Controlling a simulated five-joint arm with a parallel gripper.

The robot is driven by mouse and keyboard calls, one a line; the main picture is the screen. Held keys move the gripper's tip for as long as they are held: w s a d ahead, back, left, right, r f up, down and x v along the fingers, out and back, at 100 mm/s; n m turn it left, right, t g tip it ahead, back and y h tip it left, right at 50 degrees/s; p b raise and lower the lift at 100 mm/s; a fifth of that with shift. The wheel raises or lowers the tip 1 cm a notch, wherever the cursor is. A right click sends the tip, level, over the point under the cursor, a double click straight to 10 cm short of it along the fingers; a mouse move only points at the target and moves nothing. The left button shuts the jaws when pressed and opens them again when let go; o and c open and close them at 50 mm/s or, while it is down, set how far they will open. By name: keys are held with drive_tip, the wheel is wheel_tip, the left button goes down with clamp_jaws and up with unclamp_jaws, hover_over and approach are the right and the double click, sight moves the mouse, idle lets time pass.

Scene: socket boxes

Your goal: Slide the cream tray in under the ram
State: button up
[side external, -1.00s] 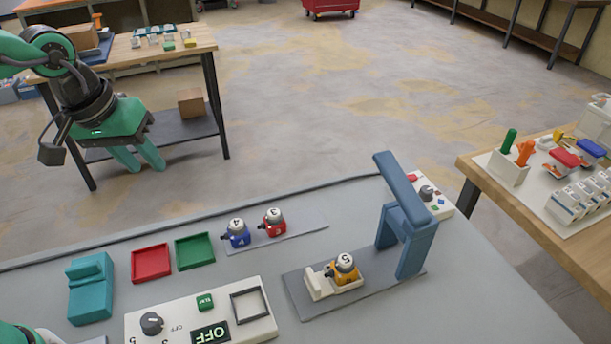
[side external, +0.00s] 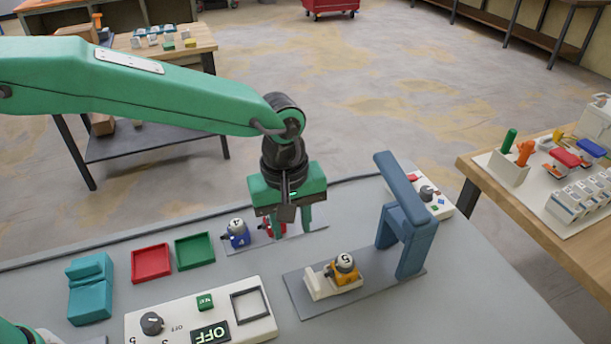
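The cream tray (side external: 316,287) sits on a grey base plate (side external: 300,306), on the left of the blue-grey ram frame (side external: 417,247). An orange socket box (side external: 345,274) with a round top marked 5 rests in the tray. The tray is outside the ram's overhang (side external: 402,190). My gripper (side external: 290,231) points down at the back of the table, behind and left of the tray and apart from it. Its two green fingers are spread, near a red socket box (side external: 267,229) that they partly hide. I cannot tell whether they touch that box.
A blue socket box (side external: 238,236) stands left of my gripper. Red (side external: 151,263) and green (side external: 195,251) shallow trays, a teal block (side external: 90,288) and a control panel (side external: 200,320) reading OFF lie left of the base plate. The table in front right is clear.

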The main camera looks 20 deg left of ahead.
drive_tip(key=n, duration=0.1)
hover_over(313, 278)
wheel_tip(313, 278, down, 4)
drive_tip(key=shift+r, duration=0.1)
drive_tip(key=shift+f, duration=3.95)
clamp_jaws()
